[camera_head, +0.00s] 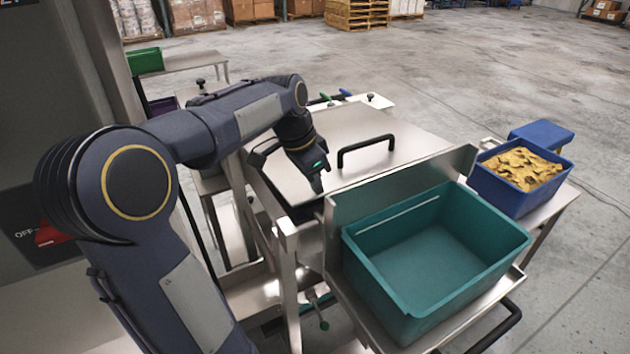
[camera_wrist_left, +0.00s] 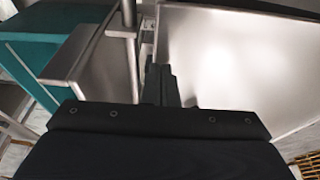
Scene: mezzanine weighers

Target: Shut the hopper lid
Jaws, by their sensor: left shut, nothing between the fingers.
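The hopper lid (camera_head: 345,132) is a broad steel panel with a black bar handle (camera_head: 366,148) on top. In the head view it lies low over the hopper, nearly flat; I cannot tell whether its edge is fully seated. My left gripper (camera_head: 317,186) is shut and empty, pointing down at the lid's near left part, left of the handle. I cannot tell whether its tips touch the steel. In the left wrist view the shut fingers (camera_wrist_left: 160,78) are beside a bright steel panel (camera_wrist_left: 235,65), which looks like the lid. My right gripper is not in view.
A teal bin (camera_head: 435,250) sits on a steel tray in front of the hopper. A blue bin (camera_head: 518,178) of yellowish pieces stands on a side table at right. A grey cabinet with a red switch (camera_head: 50,235) is at left. Open floor lies behind.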

